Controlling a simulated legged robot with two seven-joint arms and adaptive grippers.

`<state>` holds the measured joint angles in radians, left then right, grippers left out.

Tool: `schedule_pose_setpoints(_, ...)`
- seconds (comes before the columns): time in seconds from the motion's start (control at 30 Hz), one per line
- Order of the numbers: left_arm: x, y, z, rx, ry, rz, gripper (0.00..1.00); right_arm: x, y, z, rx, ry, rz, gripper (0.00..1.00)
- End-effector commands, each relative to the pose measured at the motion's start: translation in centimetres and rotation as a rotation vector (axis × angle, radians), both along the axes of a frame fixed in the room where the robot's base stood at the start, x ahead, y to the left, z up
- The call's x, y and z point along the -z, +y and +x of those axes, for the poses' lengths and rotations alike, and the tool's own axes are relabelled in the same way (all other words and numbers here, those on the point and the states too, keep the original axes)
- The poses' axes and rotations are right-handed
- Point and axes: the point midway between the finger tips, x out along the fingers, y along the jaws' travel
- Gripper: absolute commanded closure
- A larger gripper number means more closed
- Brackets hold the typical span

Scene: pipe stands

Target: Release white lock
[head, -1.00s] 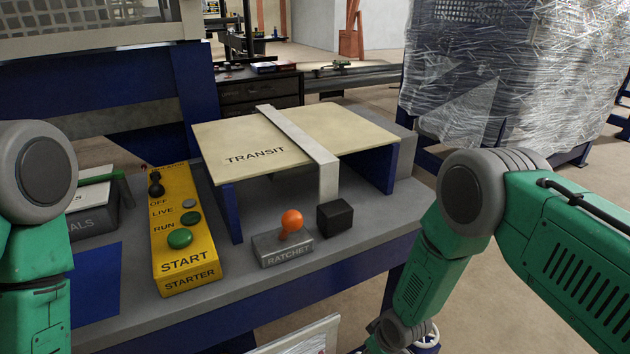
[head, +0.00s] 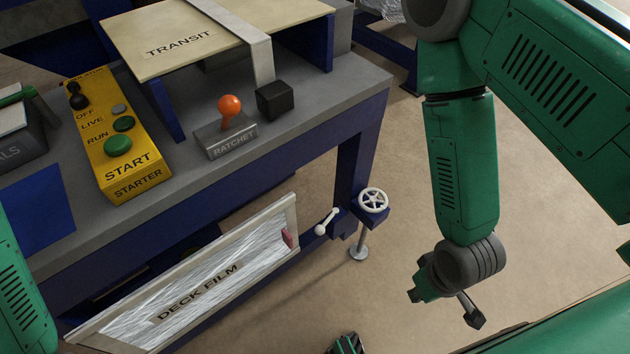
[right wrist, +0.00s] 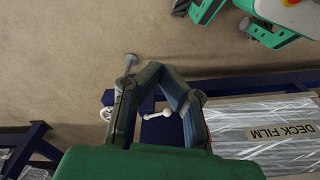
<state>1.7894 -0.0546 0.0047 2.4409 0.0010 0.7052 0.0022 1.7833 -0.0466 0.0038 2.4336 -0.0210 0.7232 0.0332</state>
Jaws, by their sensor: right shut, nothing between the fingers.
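A small lever with a white rod and ball end (head: 326,222) sits on a blue bracket at the bench's front right, beside the Deck Film panel. A white handwheel (head: 373,201) is just right of it. Which of the two is the lock is not marked. The lever also shows in the right wrist view (right wrist: 154,115), seen between my finger links. My right gripper (head: 473,315) is shut and empty, to the right of and lower in the picture than both, apart from them. Its fingers meet in the right wrist view (right wrist: 150,68). My left gripper is out of view.
The Deck Film panel (head: 190,285) hangs in front of the bench. On the bench stand a yellow starter box (head: 115,145), a ratchet (head: 225,135) with an orange knob, a black block (head: 275,99) and the Transit board (head: 150,30). Open floor lies right of the handwheel.

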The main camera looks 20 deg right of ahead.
Motion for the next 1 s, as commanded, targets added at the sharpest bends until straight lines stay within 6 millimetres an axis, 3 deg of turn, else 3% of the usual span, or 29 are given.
schedule_pose_setpoints(0.17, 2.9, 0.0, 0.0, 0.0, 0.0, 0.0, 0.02, 5.6, 1.5, 6.4, 0.199, -0.146, 0.187, 1.0)
schedule_pose_setpoints(0.3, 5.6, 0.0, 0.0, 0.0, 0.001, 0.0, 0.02, 10.1, 1.9, 13.4, 0.42, -0.266, 0.443, 1.0)
schedule_pose_setpoints(0.43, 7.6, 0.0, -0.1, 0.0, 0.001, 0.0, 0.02, 12.5, 0.9, 17.8, 0.573, -0.304, 0.661, 1.0)
schedule_pose_setpoints(0.53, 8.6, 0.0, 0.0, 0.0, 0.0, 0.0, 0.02, 13.4, 0.0, 19.6, 0.645, -0.296, 0.782, 1.0)
schedule_pose_setpoints(0.73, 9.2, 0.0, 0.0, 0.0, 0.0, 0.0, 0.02, 13.9, -0.6, 20.8, 0.697, -0.268, 0.879, 1.0)
schedule_pose_setpoints(1.0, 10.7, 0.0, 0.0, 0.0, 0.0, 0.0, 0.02, 16.4, 1.6, 22.8, 0.695, -0.264, 0.881, 1.0)
